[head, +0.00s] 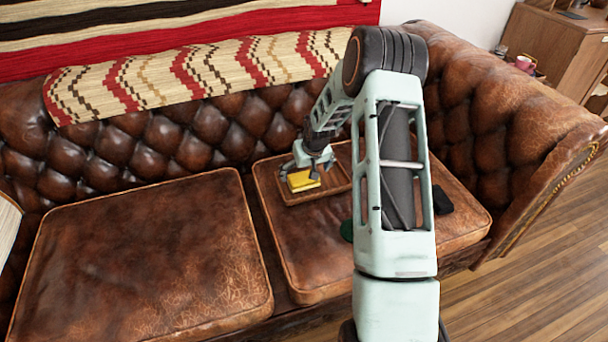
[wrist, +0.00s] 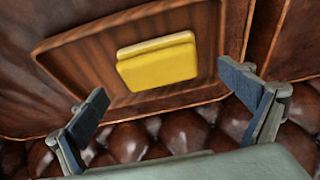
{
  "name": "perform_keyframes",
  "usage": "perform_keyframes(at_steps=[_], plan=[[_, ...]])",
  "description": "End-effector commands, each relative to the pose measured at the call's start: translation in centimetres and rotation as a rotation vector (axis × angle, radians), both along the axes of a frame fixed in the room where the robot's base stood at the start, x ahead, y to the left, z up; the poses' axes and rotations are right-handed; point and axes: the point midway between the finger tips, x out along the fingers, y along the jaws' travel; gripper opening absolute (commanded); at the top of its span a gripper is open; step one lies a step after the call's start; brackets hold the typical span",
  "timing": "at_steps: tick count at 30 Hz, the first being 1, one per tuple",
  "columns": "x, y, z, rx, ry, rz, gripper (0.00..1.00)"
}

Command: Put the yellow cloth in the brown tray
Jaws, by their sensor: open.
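The yellow cloth (head: 303,181) is a small folded pad. It lies in the left part of the brown tray (head: 290,199), a wooden tray with a raised rim on the right seat cushion of the sofa. In the wrist view the cloth (wrist: 157,62) rests flat inside the tray (wrist: 75,40), apart from the fingers. My gripper (head: 308,174) is above the tray at the cloth. Its two blue-grey fingers are spread wide and empty in the wrist view (wrist: 165,92). My arm hides the right part of the tray in the head view.
The brown leather sofa has a bare left cushion (head: 145,258). A dark green item (head: 347,230) and a black item (head: 442,200) lie on the right cushion, partly beside my arm. The tufted backrest (head: 190,135) rises behind the tray. A wooden cabinet (head: 560,45) stands at right.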

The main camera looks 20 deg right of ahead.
Motion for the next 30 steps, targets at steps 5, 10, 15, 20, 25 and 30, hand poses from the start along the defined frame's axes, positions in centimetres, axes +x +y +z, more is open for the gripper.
perform_keyframes(at_steps=[5,10,15,20,25,30], plan=[[-1.6,-0.1,4.3,-0.001,-0.002,-0.001,0.96],[-2.7,0.0,6.8,0.0,-0.001,0.0,0.96],[-3.3,0.0,7.9,0.0,0.0,-0.001,0.96],[-3.4,0.0,8.0,0.0,0.001,0.0,0.96],[-3.4,0.0,8.0,0.0,0.001,0.0,0.96],[-3.3,0.0,8.0,0.0,0.0,0.0,0.96]])
